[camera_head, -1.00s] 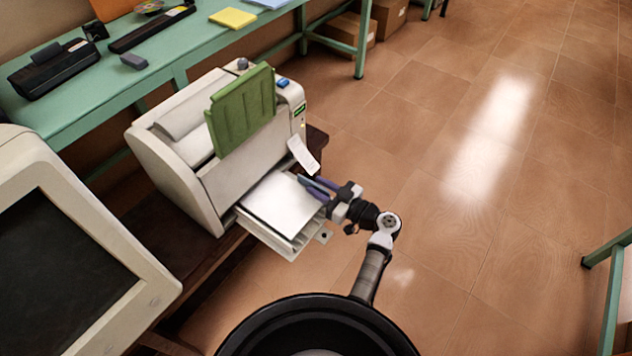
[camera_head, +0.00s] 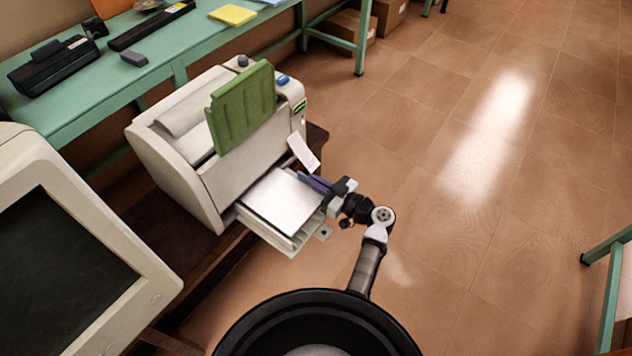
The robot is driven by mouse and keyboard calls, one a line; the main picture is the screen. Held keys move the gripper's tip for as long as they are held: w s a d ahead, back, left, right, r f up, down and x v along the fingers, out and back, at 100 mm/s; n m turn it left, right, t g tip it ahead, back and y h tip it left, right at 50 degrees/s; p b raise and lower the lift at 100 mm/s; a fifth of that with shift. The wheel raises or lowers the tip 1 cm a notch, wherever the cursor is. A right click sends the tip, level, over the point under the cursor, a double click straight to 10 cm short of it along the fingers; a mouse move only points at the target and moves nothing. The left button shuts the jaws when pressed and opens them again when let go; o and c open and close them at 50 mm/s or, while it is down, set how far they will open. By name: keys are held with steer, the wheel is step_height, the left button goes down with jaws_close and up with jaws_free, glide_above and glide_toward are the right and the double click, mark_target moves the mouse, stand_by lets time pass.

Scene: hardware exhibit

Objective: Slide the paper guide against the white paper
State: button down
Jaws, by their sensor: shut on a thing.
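The white paper (camera_head: 281,202) lies flat in the open tray (camera_head: 272,238) at the front of the beige printer. My gripper (camera_head: 312,184) is at the tray's right side, by the paper's right edge, with its purple-blue fingers pointing left towards the printer. The fingers are shut on the paper guide, which is small and mostly hidden by them. I cannot tell whether the guide touches the paper.
The beige printer (camera_head: 215,178) with a raised green panel (camera_head: 241,108) stands on a dark wooden table. A white tag (camera_head: 303,151) hangs close above my gripper. A beige monitor (camera_head: 70,255) stands at the left. The floor to the right is clear.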

steer(key=shift+s+a+f+b, duration=0.2)
steer(key=shift+s+a+b, duration=0.2)
steer(key=shift+s+b, duration=0.15)
steer(key=shift+s+a+r, duration=0.2)
steer(key=shift+s+a, duration=0.1)
steer(key=shift+s, duration=0.1)
steer(key=c, duration=1.6)
jaws_free()
steer(key=shift+o, duration=0.2)
steer(key=shift+d, duration=0.1)
steer(key=b+v, duration=0.3)
steer(key=v, duration=1)
steer(key=shift+s+d, duration=0.25)
steer(key=shift+s, duration=0.05)
